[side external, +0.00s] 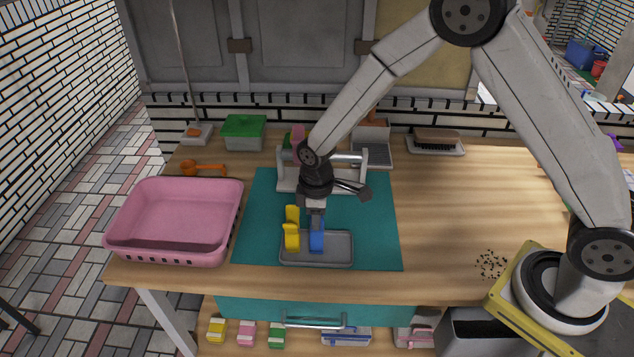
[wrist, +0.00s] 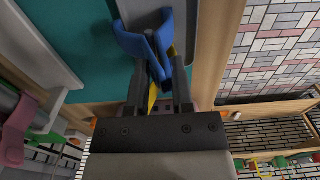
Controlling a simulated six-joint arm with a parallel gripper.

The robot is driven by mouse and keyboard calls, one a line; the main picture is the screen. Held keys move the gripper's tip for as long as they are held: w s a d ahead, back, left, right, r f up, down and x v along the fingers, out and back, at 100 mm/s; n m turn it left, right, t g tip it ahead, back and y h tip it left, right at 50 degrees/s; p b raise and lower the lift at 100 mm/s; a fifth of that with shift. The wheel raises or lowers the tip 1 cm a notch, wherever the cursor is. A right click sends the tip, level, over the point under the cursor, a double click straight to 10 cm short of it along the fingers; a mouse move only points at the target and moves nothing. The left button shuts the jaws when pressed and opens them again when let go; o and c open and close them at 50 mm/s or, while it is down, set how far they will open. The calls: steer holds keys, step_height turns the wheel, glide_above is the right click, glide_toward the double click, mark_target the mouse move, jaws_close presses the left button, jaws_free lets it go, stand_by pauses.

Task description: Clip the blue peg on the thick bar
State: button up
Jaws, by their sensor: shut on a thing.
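The blue peg (side external: 317,241) is upright at the grey tray (side external: 340,261), between the fingertips of my gripper (side external: 316,213). My gripper is shut on it; in the wrist view the blue peg (wrist: 163,32) spreads beyond the fingers (wrist: 160,82). I cannot tell whether the peg touches the tray floor. A yellow peg (side external: 292,238) stands just left of it, and shows partly behind the fingers in the wrist view (wrist: 153,96). A white rack (side external: 287,186) with a thick grey bar (side external: 349,157) stands behind, partly hidden by my arm.
A pink peg (side external: 298,133) and a green thing (side external: 287,141) show at the rack's left. A pink basket (side external: 172,255) stands left of the teal mat (side external: 262,215). A green-lidded box (side external: 244,126) and a brush tray (side external: 436,143) are at the back. The table's right is mostly clear.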

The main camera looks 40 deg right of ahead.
steer(key=shift+s, duration=0.1)
steer(key=shift+r, duration=0.1)
jaws_close()
steer(key=shift+r, duration=2.35)
steer(key=shift+r, duration=0.15)
step_height(320, 180, up, 19)
steer(key=w+d+t+h, duration=0.2)
steer(key=w+d, duration=1.3)
steer(key=shift+s+a+f, duration=0.1)
steer(key=shift+a+f, duration=0.05)
steer(key=shift+f, duration=1.05)
steer(key=shift+s+a+f, duration=0.1)
steer(key=shift+f, duration=1.05)
steer(key=shift+w+f, duration=0.1)
steer(key=shift+f, duration=0.2)
